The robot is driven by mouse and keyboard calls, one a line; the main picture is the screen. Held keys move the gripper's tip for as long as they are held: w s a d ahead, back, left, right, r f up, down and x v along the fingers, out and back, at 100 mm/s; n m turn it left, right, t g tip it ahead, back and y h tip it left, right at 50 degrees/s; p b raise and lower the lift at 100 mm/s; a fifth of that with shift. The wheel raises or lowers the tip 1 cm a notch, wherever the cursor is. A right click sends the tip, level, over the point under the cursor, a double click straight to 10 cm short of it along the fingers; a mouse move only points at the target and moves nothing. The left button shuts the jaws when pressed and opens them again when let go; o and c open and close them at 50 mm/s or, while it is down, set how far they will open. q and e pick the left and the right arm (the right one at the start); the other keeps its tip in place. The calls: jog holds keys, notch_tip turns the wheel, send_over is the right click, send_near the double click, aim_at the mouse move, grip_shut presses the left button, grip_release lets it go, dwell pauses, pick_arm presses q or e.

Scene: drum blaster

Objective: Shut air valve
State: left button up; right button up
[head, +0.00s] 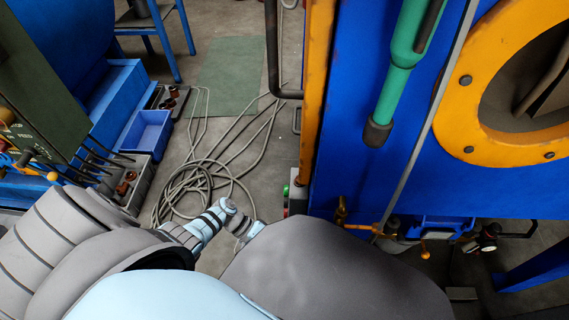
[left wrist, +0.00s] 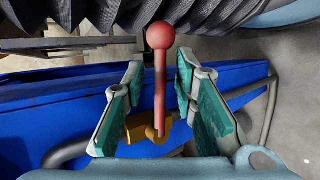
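In the left wrist view, a red lever with a round ball knob (left wrist: 160,36) stands upright on a brass valve body (left wrist: 140,130) in front of a blue panel. My left gripper (left wrist: 160,85) is open, with one teal-padded finger on each side of the lever. Gaps show between the lever and both pads, so it is not gripped. In the head view, my grey and light-blue body and arm cover the lower middle, and I cannot make out the left gripper or the red lever there. My right gripper is in neither view.
A blue cabinet (head: 365,180) with an orange ring opening (head: 478,135) fills the right. Small brass and orange fittings (head: 388,229) and a gauge (head: 489,249) sit along its lower edge. Coiled hose (head: 195,180) lies on the grey floor. Blue machinery stands left.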

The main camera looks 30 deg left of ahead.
pick_arm(q)
jog(key=v, duration=1.2)
